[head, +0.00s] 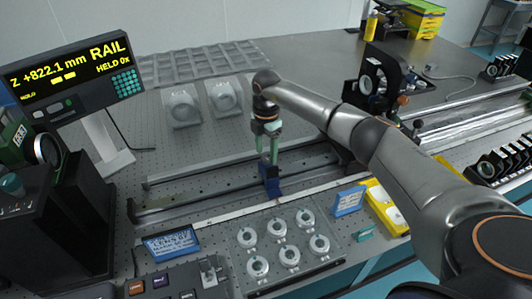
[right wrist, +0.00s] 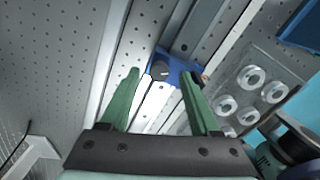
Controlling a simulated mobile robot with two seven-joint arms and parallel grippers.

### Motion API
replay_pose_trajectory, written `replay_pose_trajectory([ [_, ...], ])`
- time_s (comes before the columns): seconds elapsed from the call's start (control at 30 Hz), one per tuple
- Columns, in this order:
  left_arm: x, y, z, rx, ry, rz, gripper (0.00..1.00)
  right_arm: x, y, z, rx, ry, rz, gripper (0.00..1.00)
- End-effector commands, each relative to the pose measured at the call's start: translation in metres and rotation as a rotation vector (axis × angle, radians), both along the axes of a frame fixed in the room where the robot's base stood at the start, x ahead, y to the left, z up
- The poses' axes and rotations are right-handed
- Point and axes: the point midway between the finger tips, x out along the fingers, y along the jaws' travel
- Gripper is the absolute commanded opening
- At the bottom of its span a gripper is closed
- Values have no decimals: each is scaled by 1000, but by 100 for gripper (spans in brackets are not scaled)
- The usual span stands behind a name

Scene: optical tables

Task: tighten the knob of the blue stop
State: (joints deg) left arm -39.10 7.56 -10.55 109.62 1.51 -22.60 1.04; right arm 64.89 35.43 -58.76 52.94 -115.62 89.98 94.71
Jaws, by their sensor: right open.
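The blue stop (head: 271,186) sits on the rail (head: 215,190) near the middle of the optical table. In the right wrist view my right gripper (right wrist: 161,76) is open, one finger to each side of the knob. I cannot tell how far the fingertips are from the knob. My left gripper is not in view.
A display (head: 68,72) reads "Z +822.1 mm RAIL" and "HELD 0x". A clear tray (head: 250,268) of round lens mounts and a blue label stand (head: 171,244) are in front of the rail. Grey mounts (head: 181,105) stand behind. A dark optic mount (head: 379,82) stands right.

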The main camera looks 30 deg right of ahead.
Motion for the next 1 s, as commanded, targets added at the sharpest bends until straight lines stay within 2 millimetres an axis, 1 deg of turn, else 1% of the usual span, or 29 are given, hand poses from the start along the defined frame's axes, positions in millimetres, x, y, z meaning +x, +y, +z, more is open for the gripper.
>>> replay_pose_trajectory([
  [0.03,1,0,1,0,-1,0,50,0,1,-6,1,1,0,63],
  [0.13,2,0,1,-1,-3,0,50,0,1,-14,1,1,0,63],
  [0.47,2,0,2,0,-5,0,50,0,0,-17,0,-1,0,63],
  [0.57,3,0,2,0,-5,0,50,0,0,-17,1,-1,0,53],
  [1.0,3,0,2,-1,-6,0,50,0,0,-17,1,0,0,3],
])
